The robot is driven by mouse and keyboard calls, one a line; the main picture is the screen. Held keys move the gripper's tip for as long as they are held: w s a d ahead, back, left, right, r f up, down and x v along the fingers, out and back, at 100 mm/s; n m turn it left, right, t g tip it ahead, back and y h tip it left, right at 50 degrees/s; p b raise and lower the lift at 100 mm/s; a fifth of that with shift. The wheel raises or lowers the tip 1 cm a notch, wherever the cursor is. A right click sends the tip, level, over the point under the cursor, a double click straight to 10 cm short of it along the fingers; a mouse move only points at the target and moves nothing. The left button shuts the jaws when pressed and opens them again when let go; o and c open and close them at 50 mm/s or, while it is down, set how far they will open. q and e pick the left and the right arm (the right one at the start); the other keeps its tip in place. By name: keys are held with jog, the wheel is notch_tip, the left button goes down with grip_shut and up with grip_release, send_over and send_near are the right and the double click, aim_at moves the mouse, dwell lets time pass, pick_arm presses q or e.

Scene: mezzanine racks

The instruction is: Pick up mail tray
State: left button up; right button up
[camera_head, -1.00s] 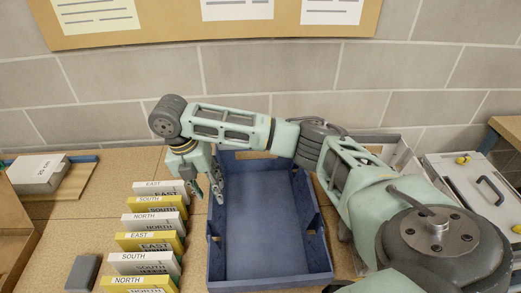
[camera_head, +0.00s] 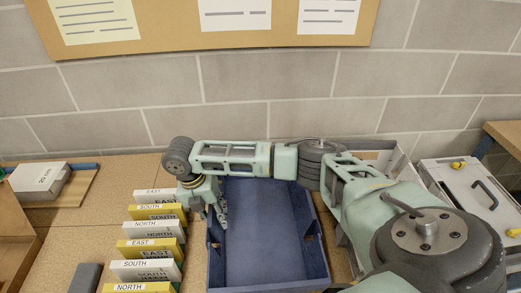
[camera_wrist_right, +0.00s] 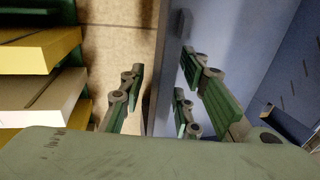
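The mail tray is a deep blue open box (camera_head: 268,284) on the wooden worktop. It looks empty, and my right arm hides its far end. My right gripper (camera_head: 217,216) points down at the tray's left wall. In the right wrist view its fingers (camera_wrist_right: 160,100) are spread, with the tray's left wall (camera_wrist_right: 168,70) between them. A gap shows between the left finger and the wall; whether the right-hand fingers touch the wall I cannot tell. My left gripper is in neither view.
White and yellow cards (camera_head: 150,246) with direction labels stand in a row just left of the tray. A grey block (camera_head: 86,277) lies at the front left. A white case (camera_head: 480,190) with a dark handle is at the right. A brick wall with a notice board (camera_head: 190,38) stands behind.

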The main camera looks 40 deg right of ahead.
grip_shut()
dwell(0.3)
jog(key=shift+w+r, duration=0.1)
jog(key=shift+r, duration=0.05)
notch_tip(320, 180, up, 10)
jog(key=shift+f+b, duration=0.1)
jog(key=shift+b, duration=0.8)
notch_tip(320, 180, up, 8)
jog(key=p, duration=0.9)
jog(key=shift+f, duration=0.15)
